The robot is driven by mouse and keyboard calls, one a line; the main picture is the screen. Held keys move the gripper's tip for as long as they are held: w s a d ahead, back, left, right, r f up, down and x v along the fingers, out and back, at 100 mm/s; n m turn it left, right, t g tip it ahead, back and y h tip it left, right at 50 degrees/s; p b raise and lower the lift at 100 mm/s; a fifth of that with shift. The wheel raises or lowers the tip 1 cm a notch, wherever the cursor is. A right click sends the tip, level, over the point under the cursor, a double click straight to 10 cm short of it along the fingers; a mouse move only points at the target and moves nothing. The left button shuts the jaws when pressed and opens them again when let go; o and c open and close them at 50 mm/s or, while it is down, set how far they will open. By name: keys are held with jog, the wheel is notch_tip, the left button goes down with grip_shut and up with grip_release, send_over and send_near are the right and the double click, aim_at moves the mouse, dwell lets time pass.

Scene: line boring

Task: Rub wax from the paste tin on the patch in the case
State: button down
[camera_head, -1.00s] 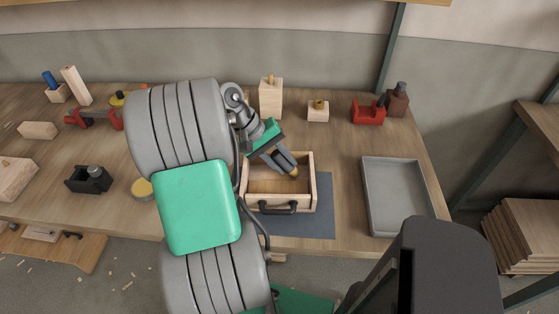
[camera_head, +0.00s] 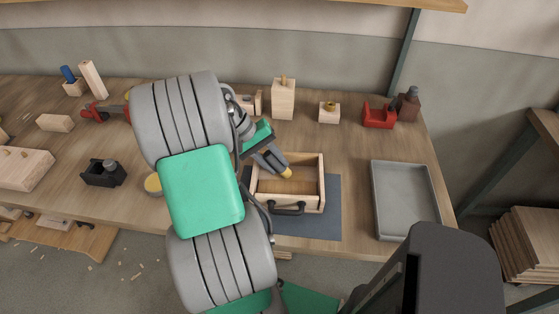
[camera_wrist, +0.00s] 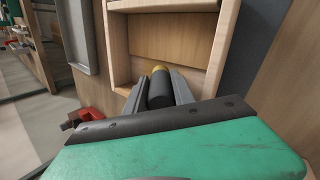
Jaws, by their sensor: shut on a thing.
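The case (camera_head: 318,190) is an open wooden box with a dark handle on its near side. My gripper (camera_head: 277,166) reaches down into it from the upper left. In the wrist view my gripper (camera_wrist: 159,90) is shut on a dark cylindrical dauber (camera_wrist: 160,92) with a yellow tip. The yellow tip (camera_head: 287,173) is over the case's inside; I cannot tell whether it touches the floor. I cannot make out the patch. A round yellow tin (camera_head: 152,185), likely the paste tin, sits left of the case, partly hidden by my arm.
The case stands on a dark mat (camera_head: 330,220). A grey tray (camera_head: 402,205) lies to the right. A red block (camera_head: 378,115), a small wooden block (camera_head: 329,113) and a tall wooden block (camera_head: 283,100) stand behind. A black plane (camera_head: 103,173) is at left.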

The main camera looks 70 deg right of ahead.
jog(key=shift+s+d+r+p, duration=0.1)
jog(key=shift+s+d+p, duration=0.1)
jog(key=shift+s, duration=0.5)
jog(key=shift+s+d+f+p, duration=0.15)
jog(key=shift+s+d, duration=0.1)
jog(key=shift+s, duration=0.5)
jog(key=shift+s+d+r+p, duration=0.15)
jog(key=shift+s+d+p, duration=0.05)
jog(key=shift+s, duration=0.5)
jog(key=shift+s+d, duration=0.1)
jog(key=shift+s, duration=0.2)
jog(key=shift+f, duration=0.2)
jog(key=shift+w, duration=0.1)
jog(key=shift+w+a+r+p, duration=0.1)
jog(key=shift+w+a+p, duration=0.1)
jog(key=shift+w, duration=0.4)
jog(key=shift+w+a+p, duration=0.15)
jog(key=shift+w+p, duration=0.05)
jog(key=shift+w, duration=0.35)
